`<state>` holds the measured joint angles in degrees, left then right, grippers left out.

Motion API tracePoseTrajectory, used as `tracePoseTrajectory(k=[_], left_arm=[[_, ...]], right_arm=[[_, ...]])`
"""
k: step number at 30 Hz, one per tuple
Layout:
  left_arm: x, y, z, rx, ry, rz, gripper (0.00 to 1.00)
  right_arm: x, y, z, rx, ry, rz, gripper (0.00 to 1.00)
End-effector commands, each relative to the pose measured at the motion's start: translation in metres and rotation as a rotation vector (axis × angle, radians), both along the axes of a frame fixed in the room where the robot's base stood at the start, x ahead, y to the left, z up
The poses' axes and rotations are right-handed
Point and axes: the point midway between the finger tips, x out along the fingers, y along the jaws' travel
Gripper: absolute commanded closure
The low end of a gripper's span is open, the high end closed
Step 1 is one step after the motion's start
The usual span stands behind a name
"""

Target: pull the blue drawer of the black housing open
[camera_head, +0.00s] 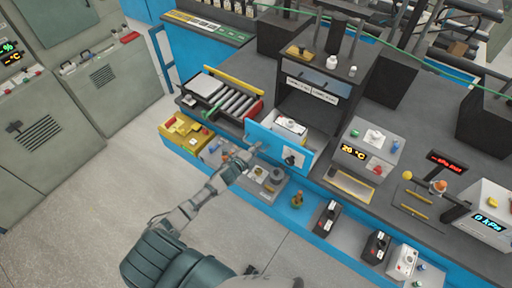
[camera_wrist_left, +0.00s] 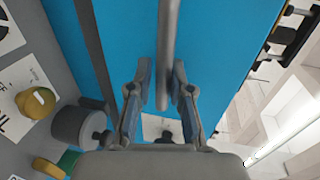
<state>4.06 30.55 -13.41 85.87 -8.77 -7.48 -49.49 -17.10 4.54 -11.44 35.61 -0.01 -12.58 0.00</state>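The black housing (camera_head: 312,112) stands on the dark bench, with a dark opening under a labelled top edge. The blue drawer (camera_head: 272,143) stands out from the front of the housing, and a white item (camera_head: 291,126) shows inside behind its front. My left gripper (camera_head: 252,151) is at the drawer front. In the left wrist view the blue front (camera_wrist_left: 218,40) fills the middle, with a grey bar handle (camera_wrist_left: 168,40) upright in the picture. My left gripper's fingers (camera_wrist_left: 161,88) lie close on both sides of the handle and appear shut on it. My right gripper is not in view.
A roller conveyor (camera_head: 228,98) lies left of the drawer and a grey unit with a display (camera_head: 368,150) to its right. Below are a yellow bin (camera_head: 184,132) and a shelf with several small items. The floor (camera_head: 110,175) at left is clear.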

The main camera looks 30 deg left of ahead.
Motion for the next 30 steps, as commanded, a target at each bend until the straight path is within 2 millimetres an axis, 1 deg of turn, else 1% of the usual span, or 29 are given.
tracePoseTrajectory(k=[1,2,10,14,17,24,27,30], left_arm=[[-0.001,-0.001,-0.002,-0.001,0.004,-0.002,0.65],[-0.001,-0.001,-0.002,-0.001,0.003,-0.001,0.61],[0.000,0.002,0.000,-0.001,-0.001,0.000,0.61],[-0.009,0.003,0.001,-0.001,0.000,0.001,0.61],[-0.026,0.004,0.004,-0.001,0.000,-0.001,0.61],[-0.079,0.007,0.014,-0.002,0.002,-0.002,0.61],[-0.096,0.008,0.018,-0.002,0.003,-0.002,0.61],[-0.108,0.009,0.021,-0.001,0.003,-0.001,0.61]], right_arm=[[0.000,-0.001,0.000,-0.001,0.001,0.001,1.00],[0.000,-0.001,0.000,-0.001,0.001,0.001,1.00],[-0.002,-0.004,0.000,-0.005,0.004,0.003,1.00],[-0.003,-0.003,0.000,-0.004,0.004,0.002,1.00],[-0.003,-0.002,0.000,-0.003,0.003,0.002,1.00],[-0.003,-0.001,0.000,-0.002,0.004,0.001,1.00],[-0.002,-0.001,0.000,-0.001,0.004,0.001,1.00],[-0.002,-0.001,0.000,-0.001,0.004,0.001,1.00]])
